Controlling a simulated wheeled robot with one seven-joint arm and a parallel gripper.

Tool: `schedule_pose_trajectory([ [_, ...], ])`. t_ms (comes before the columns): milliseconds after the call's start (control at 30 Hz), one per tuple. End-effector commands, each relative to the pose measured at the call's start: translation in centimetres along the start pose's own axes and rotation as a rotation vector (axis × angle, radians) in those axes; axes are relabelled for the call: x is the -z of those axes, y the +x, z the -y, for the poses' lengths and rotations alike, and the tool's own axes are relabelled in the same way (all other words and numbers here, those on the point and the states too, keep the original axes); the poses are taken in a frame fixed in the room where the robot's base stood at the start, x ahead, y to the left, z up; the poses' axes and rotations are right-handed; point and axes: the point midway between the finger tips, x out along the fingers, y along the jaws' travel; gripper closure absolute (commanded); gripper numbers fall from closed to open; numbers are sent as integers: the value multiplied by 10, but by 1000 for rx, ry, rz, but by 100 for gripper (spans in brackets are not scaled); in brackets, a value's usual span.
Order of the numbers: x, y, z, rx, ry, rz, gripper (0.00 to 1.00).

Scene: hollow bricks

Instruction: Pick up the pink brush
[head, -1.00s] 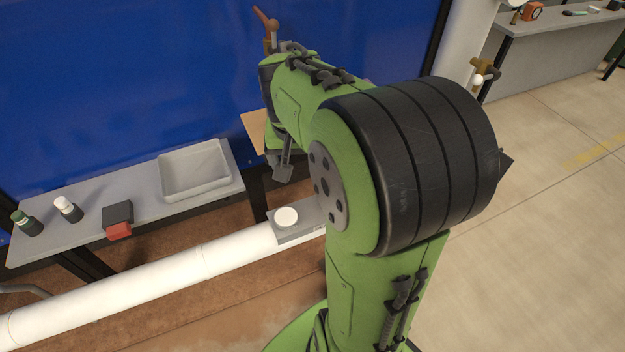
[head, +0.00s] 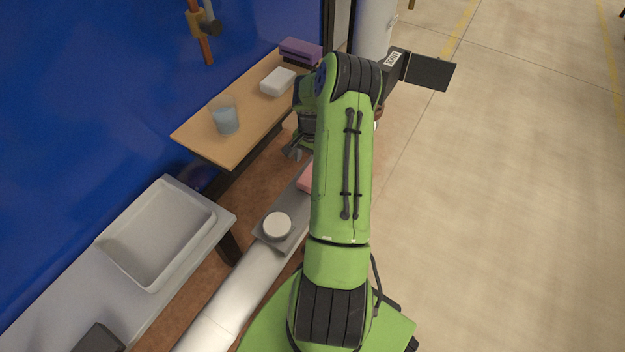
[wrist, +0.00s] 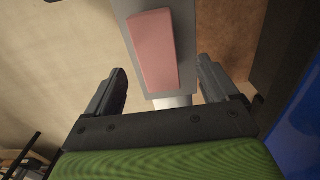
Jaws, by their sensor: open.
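A pink block-like thing (wrist: 153,48), which I take for the pink brush, lies on a narrow grey plate (wrist: 185,72) in the wrist view. In the head view only a small pink part (head: 306,180) shows beside my green arm, which hides the rest. My gripper (wrist: 164,82) is open, its two dark fingers apart on either side of the plate's line. Nothing is between the fingertips but the view of the plate and the pink thing's near end, and no contact shows. In the head view my gripper (head: 294,150) is partly hidden beside the arm.
A wooden table (head: 195,137) holds a clear cup (head: 225,119), a white block (head: 278,82) and a purple brush-like thing (head: 301,50). A grey bench with a grey tray (head: 128,270) stands at lower left. A white round thing (head: 277,226) sits on the plate along the white pipe (head: 237,294). Open floor lies right.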

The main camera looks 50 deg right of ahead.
Motion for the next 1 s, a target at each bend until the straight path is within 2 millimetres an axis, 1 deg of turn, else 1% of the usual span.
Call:
schedule_pose_trajectory([
  [33, 0, 8, 0, 0, 1, 0, 13],
  [167, 1, 18, -1, 0, 1, 0, 13],
  [400, 3, 61, -3, 0, 0, 1, 13],
  [467, 4, 64, -3, 0, -1, 0, 13],
  [600, 4, 62, -3, 0, -1, -1, 13],
  [633, 4, 62, -3, 0, -1, -1, 14],
  [1000, 4, 61, -3, 0, -1, -1, 71],
])
